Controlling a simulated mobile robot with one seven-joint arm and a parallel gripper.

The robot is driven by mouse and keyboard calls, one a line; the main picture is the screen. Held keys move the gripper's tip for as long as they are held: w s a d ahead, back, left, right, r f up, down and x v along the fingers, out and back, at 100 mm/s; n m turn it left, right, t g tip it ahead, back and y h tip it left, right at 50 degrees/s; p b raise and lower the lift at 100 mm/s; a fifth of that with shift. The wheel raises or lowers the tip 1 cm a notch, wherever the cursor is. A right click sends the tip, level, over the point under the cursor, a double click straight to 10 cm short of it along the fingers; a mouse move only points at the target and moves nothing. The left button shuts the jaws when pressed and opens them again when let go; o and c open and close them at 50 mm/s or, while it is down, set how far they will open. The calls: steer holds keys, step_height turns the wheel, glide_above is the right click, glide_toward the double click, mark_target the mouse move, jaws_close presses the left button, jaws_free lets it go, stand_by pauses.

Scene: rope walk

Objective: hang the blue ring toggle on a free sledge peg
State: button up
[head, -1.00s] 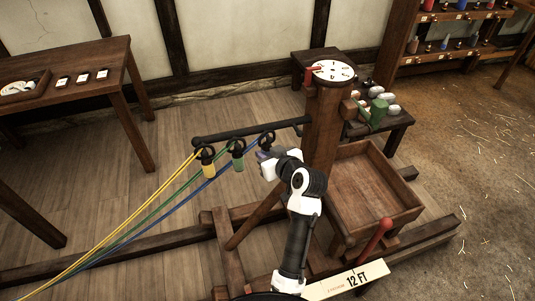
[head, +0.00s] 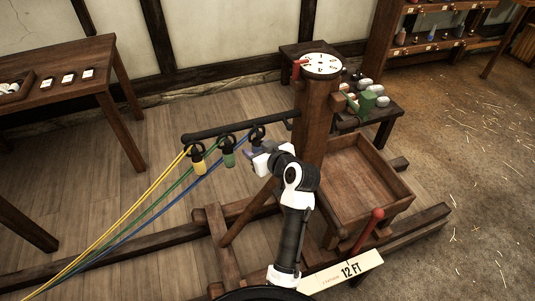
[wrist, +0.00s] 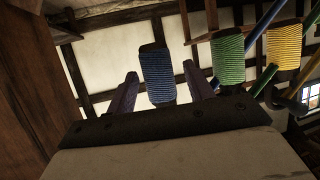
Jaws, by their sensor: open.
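The blue ring toggle shows as a blue wrapped grip (wrist: 156,75) in the wrist view, upright between my two fingers. A gap shows on each side of it. In the head view its dark ring (head: 257,133) is at the dark bar (head: 222,130), and my gripper hides most of the grip below. My gripper (head: 258,152) is open around the toggle, under the bar. The yellow toggle (head: 199,165) and green toggle (head: 229,157) hang from the bar to the left. A small bare hook-like peg (head: 289,125) shows near the post.
Yellow, green and blue ropes (head: 108,239) run down left from the toggles. The wooden post (head: 315,130) with a white dial (head: 321,64) stands right of my gripper. An empty wooden box (head: 365,180) and a red-knobbed lever (head: 372,225) are farther right.

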steer(key=b+v, duration=0.3)
steer(key=v, duration=1)
steer(key=shift+s, duration=0.2)
steer(key=shift+a, duration=0.1)
